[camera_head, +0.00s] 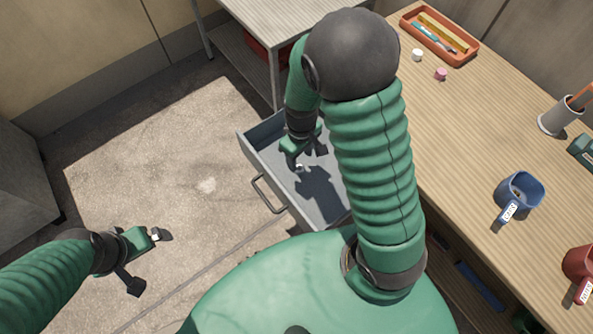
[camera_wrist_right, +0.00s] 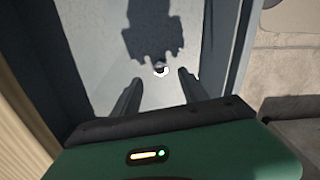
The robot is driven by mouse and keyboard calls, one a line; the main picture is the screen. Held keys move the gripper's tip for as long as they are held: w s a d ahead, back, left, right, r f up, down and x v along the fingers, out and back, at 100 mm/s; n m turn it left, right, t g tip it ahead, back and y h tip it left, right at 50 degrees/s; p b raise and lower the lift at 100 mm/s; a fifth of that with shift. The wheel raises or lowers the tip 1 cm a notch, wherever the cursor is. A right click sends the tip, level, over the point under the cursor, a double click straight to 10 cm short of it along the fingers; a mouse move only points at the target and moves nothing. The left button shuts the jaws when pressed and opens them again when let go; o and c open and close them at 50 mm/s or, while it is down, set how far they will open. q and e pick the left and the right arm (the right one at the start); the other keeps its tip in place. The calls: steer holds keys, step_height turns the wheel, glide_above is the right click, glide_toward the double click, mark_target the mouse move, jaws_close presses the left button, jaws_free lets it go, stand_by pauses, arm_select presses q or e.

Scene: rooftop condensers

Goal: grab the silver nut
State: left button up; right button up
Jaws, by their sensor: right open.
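The silver nut (camera_wrist_right: 160,71) lies on the floor of the open grey drawer (camera_head: 268,168). In the right wrist view it looks like a small pale ring with a dark hole, just beyond the fingertips and between their lines. My right gripper (camera_head: 309,160) reaches down into the drawer, and its two fingers also show apart and empty in the wrist view (camera_wrist_right: 160,79). In the head view I cannot clearly tell the nut from the pale spot at the gripper. My left gripper (camera_head: 149,262) is open and empty over the floor at lower left.
Drawer walls stand close around the right gripper. The wooden bench (camera_head: 455,125) at right holds an orange tray (camera_head: 466,58), a blue mug (camera_head: 524,194), a red mug (camera_head: 578,264), and small white (camera_head: 417,54) and pink (camera_head: 441,74) pieces. The concrete floor (camera_head: 150,150) is clear.

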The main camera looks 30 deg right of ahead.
mark_target(299, 168)
step_height(299, 168, down, 6)
steer(key=shift+w+f+b, duration=0.1)
steer(key=shift+b, duration=0.95)
steer(key=shift+f, duration=0.15)
steer(key=shift+c, duration=1.3)
jaws_close()
